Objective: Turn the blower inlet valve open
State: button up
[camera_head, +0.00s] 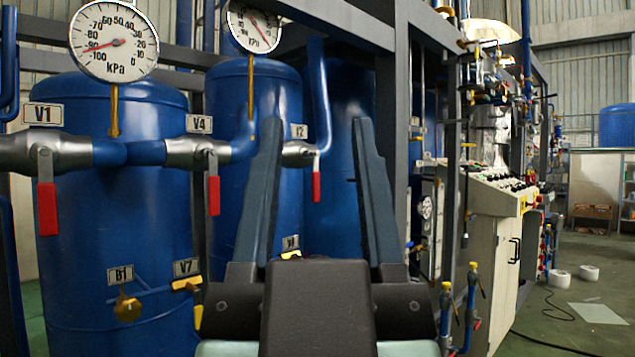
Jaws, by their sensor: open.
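My gripper (315,130) is open and empty, its two long fingers pointing forward and up in the lower middle. Three valves with red handles hang on the horizontal pipe line: the V1 handle (47,208) at left, the V4 handle (213,195) in the middle and a third handle (316,186), between my fingers in the picture. All three handles point straight down, across their pipes. The third valve's tag (298,131) looks like V2. No tag names the blower inlet valve, so I cannot tell which one it is. No finger visibly touches a handle.
Blue tanks (115,200) stand behind the valves, with two gauges (113,42) above. Lower down are a B1 brass valve (127,308) and a V7 yellow handle (187,283). A grey upright (392,100) and a control console (495,255) stand right. Open floor lies far right.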

aim_at(316, 176)
jog(key=i+j, duration=0.2)
jog(key=i+l, duration=0.15)
jog(key=i, duration=0.8)
